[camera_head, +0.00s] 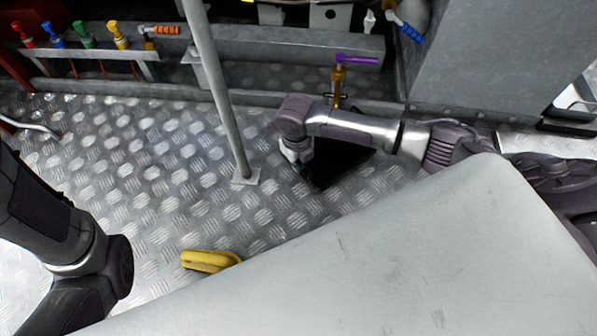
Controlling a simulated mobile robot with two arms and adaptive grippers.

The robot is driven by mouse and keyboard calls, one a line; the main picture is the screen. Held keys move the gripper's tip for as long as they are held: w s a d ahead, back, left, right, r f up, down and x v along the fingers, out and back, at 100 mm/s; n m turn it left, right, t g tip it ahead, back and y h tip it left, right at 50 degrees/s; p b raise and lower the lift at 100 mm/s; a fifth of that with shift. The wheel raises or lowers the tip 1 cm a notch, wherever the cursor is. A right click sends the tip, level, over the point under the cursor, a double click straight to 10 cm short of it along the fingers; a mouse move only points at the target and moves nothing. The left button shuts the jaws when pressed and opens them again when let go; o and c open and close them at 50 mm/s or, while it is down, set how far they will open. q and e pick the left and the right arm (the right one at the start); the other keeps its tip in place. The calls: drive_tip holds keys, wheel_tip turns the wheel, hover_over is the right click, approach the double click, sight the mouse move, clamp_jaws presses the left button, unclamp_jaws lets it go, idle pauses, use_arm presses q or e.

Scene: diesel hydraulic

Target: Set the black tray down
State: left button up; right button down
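The black tray (342,165) shows as a dark, flat shape low over the metal floor, right of the middle. My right forearm covers its far part and the large grey panel is close to its near right side. I cannot tell whether the tray touches the floor. My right gripper (302,172) points down at the tray's left edge, with its fingertips at or very near that edge. The fingers are too small and dark to show whether they are closed on it. My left arm comes in at the left, and its gripper is out of view.
A grey post (220,90) stands left of the tray. A yellow object (210,261) lies near the grey panel (380,270). Colored valve handles (85,35) line the back left, and a purple-handled valve (356,60) stands behind the tray. Tread-plate floor (130,180) is clear at left.

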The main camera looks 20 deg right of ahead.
wheel_tip(320, 180, down, 4)
drive_tip(key=b, duration=0.3)
drive_tip(key=shift+r, duration=0.25)
drive_tip(key=c, duration=1.8)
unclamp_jaws()
drive_tip(key=o, duration=0.5)
